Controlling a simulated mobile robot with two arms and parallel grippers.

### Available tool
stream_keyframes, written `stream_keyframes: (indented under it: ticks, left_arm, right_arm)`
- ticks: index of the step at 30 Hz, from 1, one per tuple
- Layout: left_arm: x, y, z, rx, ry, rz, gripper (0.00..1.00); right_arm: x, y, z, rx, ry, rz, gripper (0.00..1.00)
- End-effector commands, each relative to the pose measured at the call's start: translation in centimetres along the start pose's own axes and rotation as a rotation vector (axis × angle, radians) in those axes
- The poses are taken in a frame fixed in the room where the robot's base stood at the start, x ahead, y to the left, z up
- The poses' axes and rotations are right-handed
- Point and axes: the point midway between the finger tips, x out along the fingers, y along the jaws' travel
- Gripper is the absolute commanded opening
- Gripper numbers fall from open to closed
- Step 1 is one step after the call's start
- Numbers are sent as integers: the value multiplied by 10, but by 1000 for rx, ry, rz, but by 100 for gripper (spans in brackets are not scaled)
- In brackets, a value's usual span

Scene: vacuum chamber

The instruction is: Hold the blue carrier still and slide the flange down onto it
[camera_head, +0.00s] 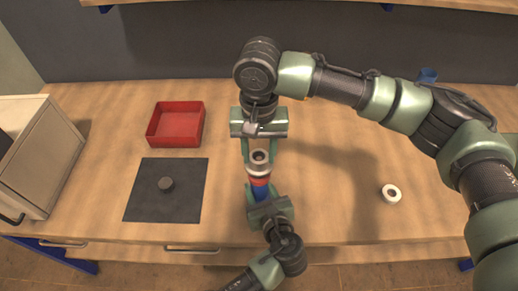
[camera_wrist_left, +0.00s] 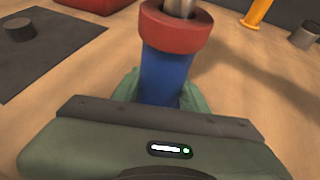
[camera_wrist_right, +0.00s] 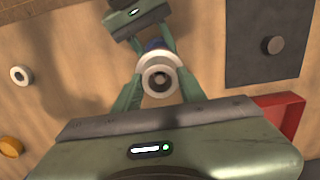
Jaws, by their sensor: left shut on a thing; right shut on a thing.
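The blue carrier (camera_head: 261,191) stands upright near the front of the bench, with a red collar at its top. It also shows in the left wrist view (camera_wrist_left: 166,78), where a grey metal part rises from the collar. My left gripper (camera_head: 262,197) is shut around the blue body. The flange (camera_head: 259,157), a pale metal ring with a dark bore, is above the red collar. It also shows in the right wrist view (camera_wrist_right: 160,78), between the fingers of my right gripper (camera_head: 259,152), which is shut on it from above. I cannot tell whether flange and collar touch.
A black mat (camera_head: 142,203) with a dark puck (camera_head: 166,184) lies left. A red tray (camera_head: 172,143) stands behind it. A white ring (camera_head: 391,194) lies on the right. A beige cabinet (camera_head: 40,150) stands at the far left. The bench right of the carrier is mostly clear.

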Motion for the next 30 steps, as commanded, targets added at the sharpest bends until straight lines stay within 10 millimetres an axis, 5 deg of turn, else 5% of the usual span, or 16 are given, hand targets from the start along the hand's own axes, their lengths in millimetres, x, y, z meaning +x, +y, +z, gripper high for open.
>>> stream_keyframes:
  ticks: [9,10,12,19,22,30]
  left_arm:
    - [0,1,-1,1,1,1,5]
    - [0,1,-1,1,1,1,5]
    - [0,1,-1,1,1,1,5]
    - [0,1,-1,1,1,1,5]
    - [0,1,-1,1,1,1,5]
    - [0,0,-1,1,1,1,5]
  right_arm:
    - [1,0,0,0,1,0,0]
    - [1,0,0,0,1,0,49]
    - [1,0,0,0,1,0,66]
    - [1,0,0,0,1,0,66]
    - [2,0,0,0,0,1,88]
    - [2,0,0,0,0,0,88]
